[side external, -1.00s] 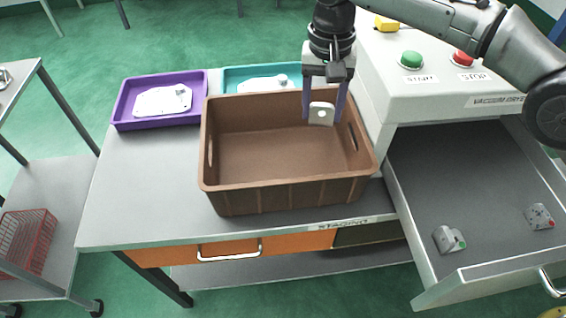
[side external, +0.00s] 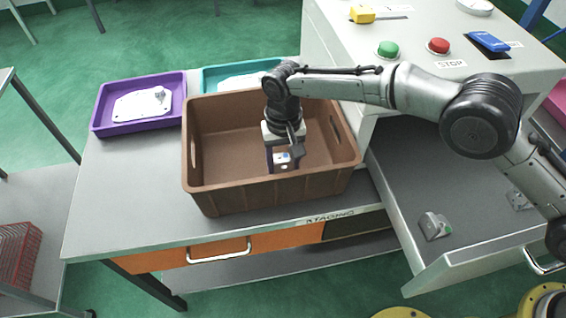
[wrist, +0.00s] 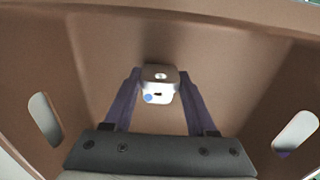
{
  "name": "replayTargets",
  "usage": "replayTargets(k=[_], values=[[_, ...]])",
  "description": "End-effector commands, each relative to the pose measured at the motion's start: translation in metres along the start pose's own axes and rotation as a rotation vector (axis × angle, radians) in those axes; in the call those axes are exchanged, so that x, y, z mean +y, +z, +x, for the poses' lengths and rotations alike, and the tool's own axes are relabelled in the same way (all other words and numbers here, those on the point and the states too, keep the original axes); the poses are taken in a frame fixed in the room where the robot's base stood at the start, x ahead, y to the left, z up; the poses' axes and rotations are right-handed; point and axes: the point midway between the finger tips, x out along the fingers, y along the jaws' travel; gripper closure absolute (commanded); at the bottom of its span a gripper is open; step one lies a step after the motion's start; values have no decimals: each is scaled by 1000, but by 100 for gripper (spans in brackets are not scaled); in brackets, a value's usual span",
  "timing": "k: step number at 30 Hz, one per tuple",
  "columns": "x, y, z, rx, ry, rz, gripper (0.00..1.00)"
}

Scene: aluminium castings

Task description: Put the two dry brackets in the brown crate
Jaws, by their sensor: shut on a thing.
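The brown crate (side external: 270,196) stands on the grey staging table. My gripper (side external: 283,168) is inside the crate's opening, pointing down, shut on a pale metal bracket (side external: 282,158). In the wrist view the held bracket (wrist: 160,77) shows a hole and a blue dot, between the two purple fingers; the crate's brown wall (wrist: 225,65) is behind it. I cannot tell whether the bracket touches the floor. A grey bracket with a green dot (side external: 435,226) lies in the open drawer. Another bracket (side external: 518,200) lies farther right there, partly hidden by my arm.
A purple tray (side external: 104,126) and a teal tray (side external: 212,77), each holding a pale plate-like part, sit behind the crate. The dryer cabinet (side external: 330,50) with its open drawer (side external: 470,250) is to the right. A red basket (side external: 18,255) is at lower left.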

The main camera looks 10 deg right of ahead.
Motion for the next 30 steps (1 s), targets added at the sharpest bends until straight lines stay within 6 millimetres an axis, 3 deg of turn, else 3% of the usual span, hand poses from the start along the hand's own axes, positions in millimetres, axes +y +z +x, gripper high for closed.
replayTargets(k=[4,15,16,18,21,30], values=[[0,0,11,2,-1,0,100],[0,0,14,2,-2,1,100],[0,0,14,2,-2,1,41],[0,0,14,2,-2,1,29],[0,0,14,2,-1,1,13],[0,0,12,2,-2,1,13]])
